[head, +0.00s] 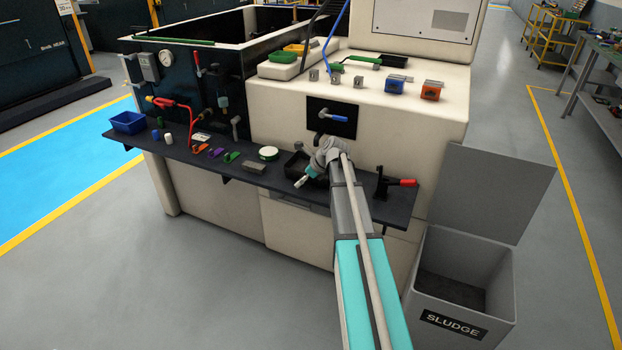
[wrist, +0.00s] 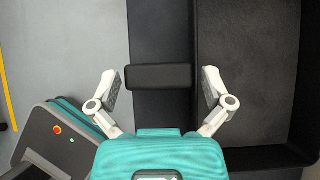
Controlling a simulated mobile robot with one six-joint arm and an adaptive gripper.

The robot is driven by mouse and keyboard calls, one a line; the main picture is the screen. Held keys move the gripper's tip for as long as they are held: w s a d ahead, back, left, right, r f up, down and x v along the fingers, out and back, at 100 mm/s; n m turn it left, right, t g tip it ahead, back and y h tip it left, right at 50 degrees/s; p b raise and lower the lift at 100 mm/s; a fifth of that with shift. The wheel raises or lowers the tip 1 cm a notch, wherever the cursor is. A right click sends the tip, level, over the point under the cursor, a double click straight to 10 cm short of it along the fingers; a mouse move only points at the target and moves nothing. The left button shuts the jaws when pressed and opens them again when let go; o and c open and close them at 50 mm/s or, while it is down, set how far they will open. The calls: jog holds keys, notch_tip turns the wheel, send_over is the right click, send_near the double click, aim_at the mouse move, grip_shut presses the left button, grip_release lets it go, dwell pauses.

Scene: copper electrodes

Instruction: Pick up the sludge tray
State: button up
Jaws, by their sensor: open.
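The black sludge tray (head: 295,161) sits on the dark front shelf, partly hidden behind my wrist in the head view. In the wrist view the tray (wrist: 245,70) fills the right side and looks empty. A black bar-shaped handle (wrist: 150,77) juts from its left wall toward the shelf edge. My gripper (wrist: 160,84) is open, with one finger on each side of the handle and a gap on the left.
A grey bin marked SLUDGE (head: 462,275) stands open on the floor at right. On the shelf (head: 225,172), a red-handled clamp (head: 392,183) is right of the tray; a white round container (head: 268,153) and a grey block (head: 254,166) are left. A machine wall rises behind.

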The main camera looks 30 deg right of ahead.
jog(key=shift+w+a+f, duration=0.1)
jog(key=shift+f, duration=0.05)
dwell(0.5)
jog(key=c, duration=0.9)
jog(key=shift+r, duration=0.2)
notch_tip(320, 180, up, 3)
jog(key=p, duration=0.3)
jog(key=shift+r+p, duration=0.2)
jog(key=shift+p, duration=0.15)
jog(key=s+a, duration=0.3)
jog(key=a, duration=0.1)
jog(key=s+a, duration=0.4)
jog(key=a, duration=0.1)
jog(key=s+a, duration=0.4)
jog(key=a, duration=0.1)
jog(key=shift+f, duration=0.1)
